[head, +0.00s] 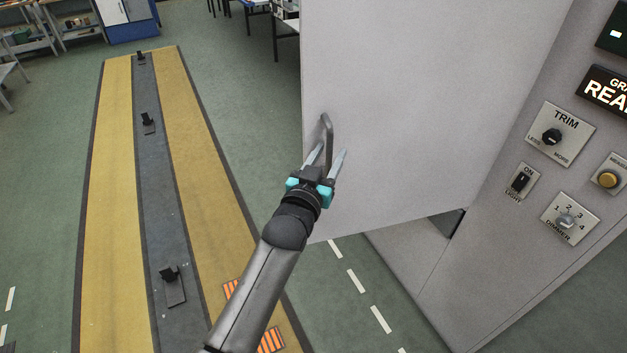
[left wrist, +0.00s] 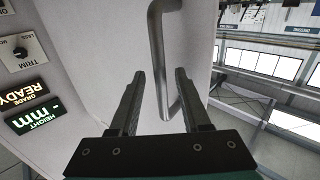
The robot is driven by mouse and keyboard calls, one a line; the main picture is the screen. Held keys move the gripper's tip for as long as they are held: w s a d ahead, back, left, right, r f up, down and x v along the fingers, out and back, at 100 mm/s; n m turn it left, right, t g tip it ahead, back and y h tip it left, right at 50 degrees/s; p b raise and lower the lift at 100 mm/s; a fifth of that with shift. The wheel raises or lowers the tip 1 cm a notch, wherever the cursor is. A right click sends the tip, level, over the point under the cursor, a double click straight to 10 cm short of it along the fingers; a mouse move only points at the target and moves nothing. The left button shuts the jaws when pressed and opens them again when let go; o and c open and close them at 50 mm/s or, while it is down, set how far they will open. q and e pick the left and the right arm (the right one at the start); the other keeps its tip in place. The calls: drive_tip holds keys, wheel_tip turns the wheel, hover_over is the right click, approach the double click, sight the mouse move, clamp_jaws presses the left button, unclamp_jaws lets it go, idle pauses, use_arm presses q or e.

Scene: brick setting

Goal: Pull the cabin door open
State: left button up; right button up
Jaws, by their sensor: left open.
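The cabin door (head: 410,110) is a large pale grey panel in the head view. It stands swung out at an angle from the cabin side, with a dark gap (head: 447,222) at its lower right. A grey bar handle (head: 328,135) is fixed near its left edge; it also shows in the left wrist view (left wrist: 157,50). My left gripper (head: 329,158) is at the handle with its jaws open. In the left wrist view the handle's lower part lies between the two fingers (left wrist: 160,100), with space on both sides. My right gripper is out of view.
A control panel right of the door carries a TRIM knob (head: 552,137), a light switch (head: 521,181), a dimmer (head: 566,221) and a yellow button (head: 608,179). A yellow and grey floor track (head: 105,200) runs at left. Green floor beside it is clear.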

use_arm(q)
drive_tip(key=v, duration=1.4)
drive_tip(key=shift+s+b, duration=0.25)
drive_tip(key=shift+b, duration=0.2)
